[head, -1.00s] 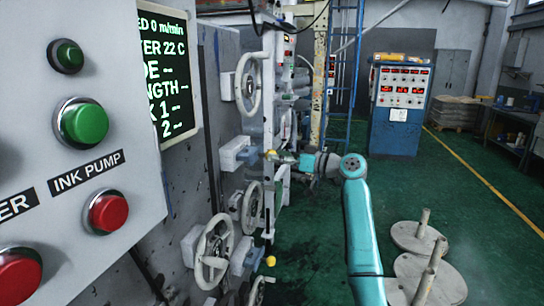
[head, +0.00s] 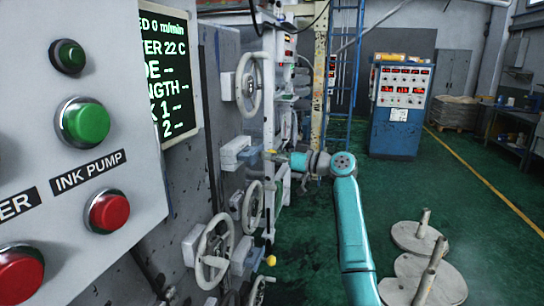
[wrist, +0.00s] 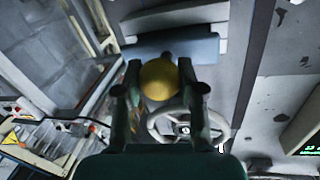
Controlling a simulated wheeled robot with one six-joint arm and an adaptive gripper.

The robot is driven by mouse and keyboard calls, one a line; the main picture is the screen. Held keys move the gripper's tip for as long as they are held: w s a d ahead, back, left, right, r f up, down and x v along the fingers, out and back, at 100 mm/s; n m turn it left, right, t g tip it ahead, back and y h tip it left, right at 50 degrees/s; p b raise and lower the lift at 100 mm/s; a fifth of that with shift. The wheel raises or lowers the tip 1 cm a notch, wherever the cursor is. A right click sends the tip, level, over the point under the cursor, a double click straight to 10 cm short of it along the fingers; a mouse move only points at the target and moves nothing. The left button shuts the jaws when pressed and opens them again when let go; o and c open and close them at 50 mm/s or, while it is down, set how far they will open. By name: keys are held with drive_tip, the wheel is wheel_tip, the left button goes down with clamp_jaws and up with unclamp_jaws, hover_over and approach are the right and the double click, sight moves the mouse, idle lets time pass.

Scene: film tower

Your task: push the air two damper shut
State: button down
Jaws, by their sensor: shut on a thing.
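A damper with a yellow ball knob (wrist: 159,76) and a blue bar (wrist: 172,48) shows in the wrist view. The knob sits between the two dark fingers of my gripper (wrist: 160,90), which is shut on it. In the head view my gripper (head: 277,157) is at the upper damper's pale block (head: 235,151) on the machine's side, and the knob there is mostly hidden. No label shows which damper this is. A second damper with a yellow knob (head: 271,261) and a pale block (head: 241,254) is lower down.
Handwheels (head: 249,85) stick out above and below the gripped damper, and one lies behind the fingers in the wrist view (wrist: 188,122). A control panel (head: 90,150) fills the near left. Pallet discs with posts (head: 418,238) stand on the green floor at right.

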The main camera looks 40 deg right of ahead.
drive_tip(key=x, duration=0.3)
drive_tip(key=shift+w+a, duration=0.1)
drive_tip(key=shift+a, duration=0.35)
drive_tip(key=c, duration=0.7)
unclamp_jaws()
drive_tip(key=v, duration=1.2)
drive_tip(key=shift+f, duration=0.1)
